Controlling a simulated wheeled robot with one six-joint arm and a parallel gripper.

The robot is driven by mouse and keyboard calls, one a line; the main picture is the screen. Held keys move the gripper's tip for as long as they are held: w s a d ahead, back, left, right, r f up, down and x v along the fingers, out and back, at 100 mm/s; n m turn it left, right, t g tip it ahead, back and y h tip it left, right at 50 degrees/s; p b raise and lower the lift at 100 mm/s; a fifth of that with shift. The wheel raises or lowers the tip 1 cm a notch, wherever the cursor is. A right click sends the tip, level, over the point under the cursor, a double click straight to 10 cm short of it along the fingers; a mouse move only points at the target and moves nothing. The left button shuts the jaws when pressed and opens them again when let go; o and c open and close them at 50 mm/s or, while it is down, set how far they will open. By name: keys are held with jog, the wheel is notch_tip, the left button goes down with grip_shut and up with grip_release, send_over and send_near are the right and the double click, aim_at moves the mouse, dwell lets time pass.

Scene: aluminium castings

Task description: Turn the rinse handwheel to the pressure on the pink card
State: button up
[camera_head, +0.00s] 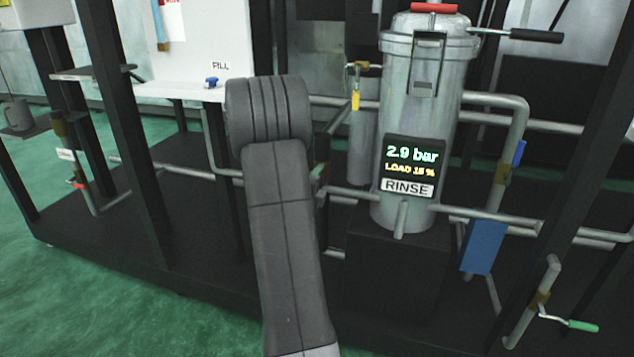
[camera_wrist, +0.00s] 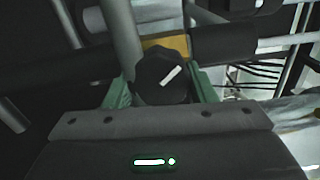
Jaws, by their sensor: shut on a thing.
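In the wrist view, my gripper (camera_wrist: 161,88) has its two green fingers on either side of a dark round handwheel (camera_wrist: 150,72) and is shut on it. A white mark on the wheel's face slants up to the right. A brass-coloured piece and a grey pipe are behind it. In the head view my arm hides the gripper and the wheel. The display (camera_head: 411,166) on the metal filter housing reads 2.9 bar and LOAD 15 %, above a RINSE label (camera_head: 407,187). I cannot make out a pink card in either view.
The grey housing (camera_head: 420,95) with a red top piece stands right of my arm, among pipes and black frame posts. A green-handled lever (camera_head: 582,326) is low at right, a black-handled one (camera_head: 536,36) at upper right. Green floor (camera_head: 75,290) is open at left front.

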jog(key=o, duration=1)
jog(key=p+v, duration=0.2)
jog(key=v, duration=1.2)
jog(key=shift+w+d, duration=0.1)
jog(key=b+x, duration=0.2)
jog(key=x, duration=1.1)
jog(key=shift+w+d, duration=0.1)
jog(key=shift+w, duration=0.3)
jog(key=shift+s, duration=0.1)
